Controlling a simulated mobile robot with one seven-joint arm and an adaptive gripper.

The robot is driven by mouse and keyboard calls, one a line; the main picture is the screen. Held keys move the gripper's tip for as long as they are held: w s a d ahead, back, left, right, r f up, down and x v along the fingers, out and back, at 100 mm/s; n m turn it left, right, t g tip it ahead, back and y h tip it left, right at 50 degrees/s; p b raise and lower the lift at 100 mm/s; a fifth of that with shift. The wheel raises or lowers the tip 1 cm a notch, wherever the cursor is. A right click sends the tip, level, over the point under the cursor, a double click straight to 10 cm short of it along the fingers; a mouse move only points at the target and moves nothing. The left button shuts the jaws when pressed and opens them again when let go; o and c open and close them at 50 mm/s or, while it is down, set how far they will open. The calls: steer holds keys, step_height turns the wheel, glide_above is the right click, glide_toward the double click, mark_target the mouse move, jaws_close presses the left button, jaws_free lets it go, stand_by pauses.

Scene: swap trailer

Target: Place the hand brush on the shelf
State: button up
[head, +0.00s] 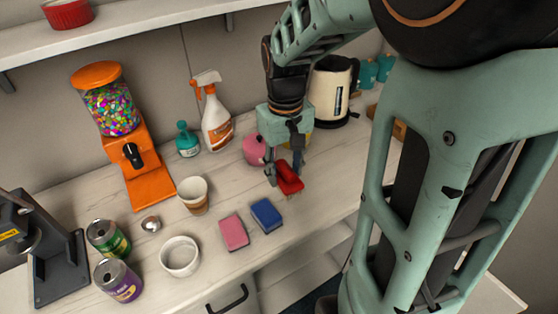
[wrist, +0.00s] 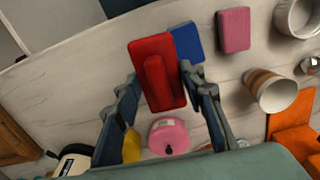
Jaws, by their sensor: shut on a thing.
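The hand brush is a red block-shaped brush (head: 289,179) with a raised grip, above the counter in the head view. It also shows in the wrist view (wrist: 156,73), between the two fingers. My gripper (head: 285,172) is shut on it and points down. In the wrist view the fingers (wrist: 164,97) stand on either side of the brush. The shelf (head: 110,28) is a white board on the wall at the upper left of the head view, with a red ramekin (head: 67,14) on it. Its right part is out of view.
Below the brush are a blue sponge (head: 266,215) and a pink sponge (head: 233,232). A pink pot (head: 254,149), spray bottle (head: 215,118), teal bottle (head: 187,141), cup (head: 193,194), kettle (head: 332,90) and orange candy dispenser (head: 118,125) crowd the counter. The visible shelf right of the ramekin is bare.

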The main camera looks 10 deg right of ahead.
steer(key=shift+s+a+r+n, duration=0.15)
steer(key=shift+s+r+n, duration=0.3)
steer(key=shift+s, duration=0.3)
steer(key=w+a+f+p, duration=0.1)
steer(key=w+a+f, duration=0.3)
steer(key=w, duration=0.4)
glide_toward(255, 185)
steer(key=shift+s+d+f+p, duration=0.2)
steer(key=shift+s+f+p, duration=0.15)
steer(key=shift+p, duration=0.1)
steer(key=shift+w+a+f, duration=0.15)
steer(key=shift+w+f, duration=0.15)
steer(key=shift+f, duration=1.65)
steer(key=shift+f, duration=0.1)
steer(key=shift+f, duration=0.2)
steer(key=o, duration=1.4)
steer(key=shift+r, duration=0.1)
steer(key=shift+c, duration=0.2)
